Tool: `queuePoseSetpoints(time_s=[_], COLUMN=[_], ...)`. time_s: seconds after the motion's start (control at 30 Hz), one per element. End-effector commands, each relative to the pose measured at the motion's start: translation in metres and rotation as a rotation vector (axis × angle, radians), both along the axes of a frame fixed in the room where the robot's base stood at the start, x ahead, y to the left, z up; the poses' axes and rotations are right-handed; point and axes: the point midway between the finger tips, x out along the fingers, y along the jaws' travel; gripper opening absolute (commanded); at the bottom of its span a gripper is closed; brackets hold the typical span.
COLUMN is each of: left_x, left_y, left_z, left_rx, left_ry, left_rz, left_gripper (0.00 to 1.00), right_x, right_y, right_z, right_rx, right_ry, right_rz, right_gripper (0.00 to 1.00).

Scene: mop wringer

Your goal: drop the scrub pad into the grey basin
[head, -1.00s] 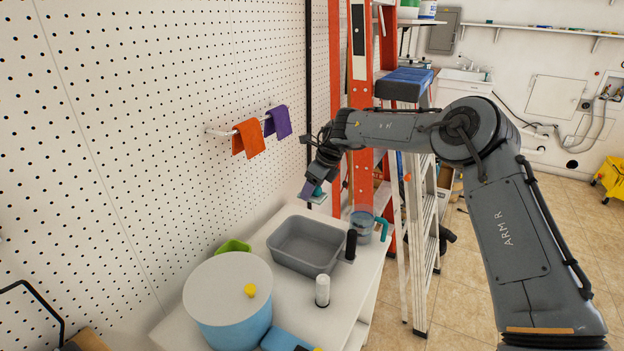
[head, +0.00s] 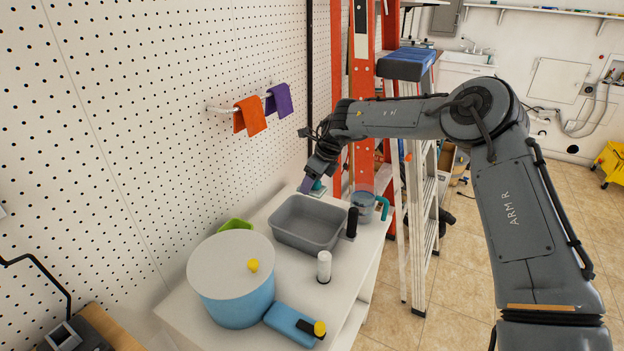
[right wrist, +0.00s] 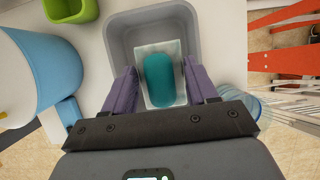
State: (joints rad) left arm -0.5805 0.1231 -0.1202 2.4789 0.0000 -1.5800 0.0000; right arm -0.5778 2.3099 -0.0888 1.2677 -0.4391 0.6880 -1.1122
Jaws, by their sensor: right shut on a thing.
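The grey basin (head: 297,238) stands on a white-topped table, open side up and empty as far as I see. My right gripper (head: 311,184) is at the basin's far end, above the table top. In the right wrist view, its purple fingers (right wrist: 162,84) are shut on the scrub pad, a teal rounded block (right wrist: 158,78) on a pale rectangular base. From that camera the pad overlaps the basin's interior and near wall; its height above them is hard to judge. In the head view only a teal bit of the pad (head: 318,187) shows. My left gripper is not in view.
A blue drum with a white lid (head: 231,265), a green tub (head: 236,224), a white bottle (head: 324,265), a black cylinder (head: 352,222) and a clear jug (head: 364,203) surround the basin. Ladders (head: 418,215) stand just beyond the table. Pegboard runs along the left.

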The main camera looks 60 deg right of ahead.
Motion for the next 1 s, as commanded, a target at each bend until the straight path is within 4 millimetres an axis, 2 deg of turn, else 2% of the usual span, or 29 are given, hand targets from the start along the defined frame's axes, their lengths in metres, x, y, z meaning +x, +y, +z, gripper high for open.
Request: queuePoseSetpoints(time_s=[0.1,0.4,0.43,0.6,0.63,1.0], left_x=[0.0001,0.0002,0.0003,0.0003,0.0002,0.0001], left_y=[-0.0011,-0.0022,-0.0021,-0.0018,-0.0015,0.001], left_z=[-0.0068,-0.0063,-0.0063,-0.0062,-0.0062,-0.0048], left_rx=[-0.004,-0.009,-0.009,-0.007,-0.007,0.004], left_ry=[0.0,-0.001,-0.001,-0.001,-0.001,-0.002], left_rz=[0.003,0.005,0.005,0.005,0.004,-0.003], left_gripper=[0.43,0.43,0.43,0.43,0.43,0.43], right_x=[0.0002,0.0003,0.0003,0.0003,0.0003,-0.001], right_y=[0.0001,0.0002,0.0002,0.0002,0.0002,0.0003], right_z=[-0.0085,-0.0088,-0.0088,-0.0088,-0.0088,-0.0039], right_rx=[0.0,0.0,0.0,0.0,0.0,0.0], right_ry=[0.0,-0.001,-0.001,-0.001,-0.001,-0.001], right_rz=[0.0,0.0,0.0,0.0,0.0,0.001], right_gripper=[0.27,0.27,0.59,0.85,0.87,0.87])
